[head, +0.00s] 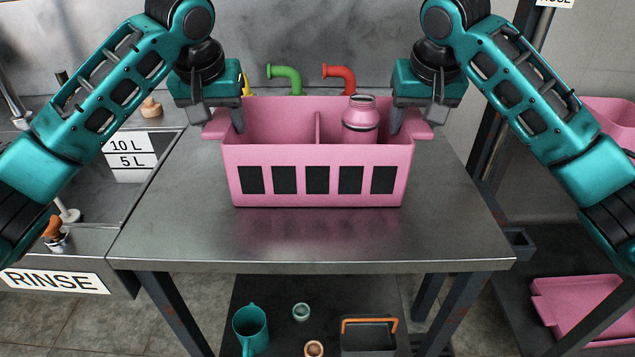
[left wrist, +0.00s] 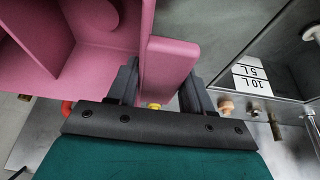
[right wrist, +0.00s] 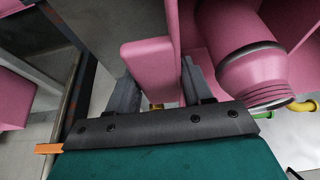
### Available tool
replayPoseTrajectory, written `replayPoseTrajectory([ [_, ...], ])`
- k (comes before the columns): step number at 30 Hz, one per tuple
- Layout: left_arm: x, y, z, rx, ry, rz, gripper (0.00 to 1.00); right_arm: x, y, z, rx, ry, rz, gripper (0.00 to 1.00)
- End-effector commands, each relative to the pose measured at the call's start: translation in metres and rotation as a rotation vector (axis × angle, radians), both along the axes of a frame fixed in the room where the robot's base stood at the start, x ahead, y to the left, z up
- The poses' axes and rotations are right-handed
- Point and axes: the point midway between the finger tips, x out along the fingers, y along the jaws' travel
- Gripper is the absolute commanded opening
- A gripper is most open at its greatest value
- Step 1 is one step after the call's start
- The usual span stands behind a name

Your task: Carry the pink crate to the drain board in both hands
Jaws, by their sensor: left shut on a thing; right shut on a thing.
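The pink crate (head: 318,189) is over the steel table, level, with dark slots along its front and a divider inside. A pink bottle (head: 361,120) stands in its right compartment; it also shows in the right wrist view (right wrist: 240,60). My left gripper (head: 220,118) is shut on the crate's left handle tab, which shows between its fingers in the left wrist view (left wrist: 168,75). My right gripper (head: 412,118) is shut on the right handle tab, seen between its fingers in the right wrist view (right wrist: 150,70). I cannot tell whether the crate's base touches the table.
The steel table (head: 300,245) is bare around the crate. A sink with a RINSE label (head: 55,281) and volume labels (head: 130,150) adjoins at left. Green (head: 286,77) and red (head: 341,76) pipes stand behind. Pink crates (head: 580,308) sit on a rack at right.

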Motion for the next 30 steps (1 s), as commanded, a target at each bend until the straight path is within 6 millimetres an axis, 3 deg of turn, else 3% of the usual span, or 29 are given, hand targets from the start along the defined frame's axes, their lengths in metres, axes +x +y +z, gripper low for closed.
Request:
replayPoseTrajectory([
  [8,0.0,0.0,0.0,0.0,0.0,0.0,0.75,0.0,0.0,0.0,0.0,0.0,0.0,0.75],
  [17,-0.001,0.0,0.003,-0.001,-0.001,0.0,0.76,0.0,0.0,0.0,0.0,0.0,0.0,0.76],
  [22,-0.009,-0.001,0.023,-0.001,-0.003,-0.002,0.76,0.0,0.0,0.0,0.0,0.0,0.0,0.76],
  [30,-0.031,0.001,0.08,0.002,-0.007,0.001,0.76,0.0,0.0,0.0,0.0,0.0,0.0,0.76],
])
